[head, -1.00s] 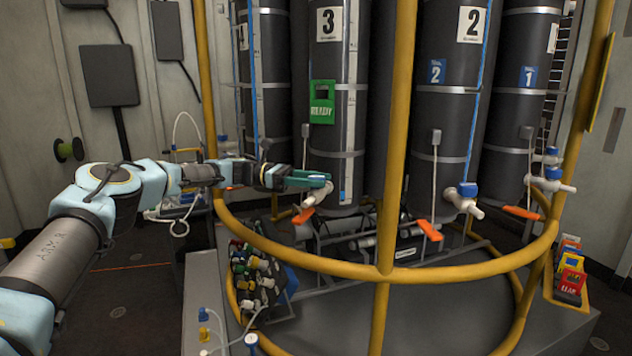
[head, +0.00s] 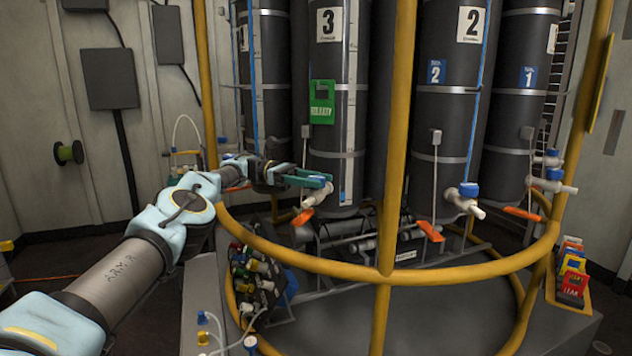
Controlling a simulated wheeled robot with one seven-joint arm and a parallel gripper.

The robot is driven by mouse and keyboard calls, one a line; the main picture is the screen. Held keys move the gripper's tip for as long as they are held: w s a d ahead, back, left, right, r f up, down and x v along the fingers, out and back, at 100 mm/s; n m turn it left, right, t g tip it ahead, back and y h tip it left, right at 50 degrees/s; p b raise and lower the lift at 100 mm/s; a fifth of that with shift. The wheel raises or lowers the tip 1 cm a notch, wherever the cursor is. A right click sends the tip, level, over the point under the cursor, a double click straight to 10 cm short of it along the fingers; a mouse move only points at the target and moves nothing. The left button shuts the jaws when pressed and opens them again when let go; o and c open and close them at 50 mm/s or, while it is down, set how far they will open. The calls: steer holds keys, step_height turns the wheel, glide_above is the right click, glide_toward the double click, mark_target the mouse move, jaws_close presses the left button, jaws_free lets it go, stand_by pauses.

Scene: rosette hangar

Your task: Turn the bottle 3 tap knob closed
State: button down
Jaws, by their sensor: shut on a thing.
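Bottle 3 (head: 327,100) is a tall dark cylinder with a white "3" label and a green tag. Its white tap (head: 318,195) sticks out low on its front. My gripper (head: 318,181) reaches in from the left, with its green fingers at the top of this tap. The fingers are shut on the tap's knob (head: 326,177), of which only a little blue shows between them. The knob's exact angle is hidden by the fingers.
A yellow rail (head: 385,272) with an upright post (head: 398,120) stands in front of the bottles. Bottle 2 (head: 448,120) has its own blue-knobbed tap (head: 466,195) to the right. A bin of fittings (head: 257,280) sits below my gripper.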

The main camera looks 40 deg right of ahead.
stand_by(0.3)
steer(key=shift+c, duration=1.3)
jaws_free()
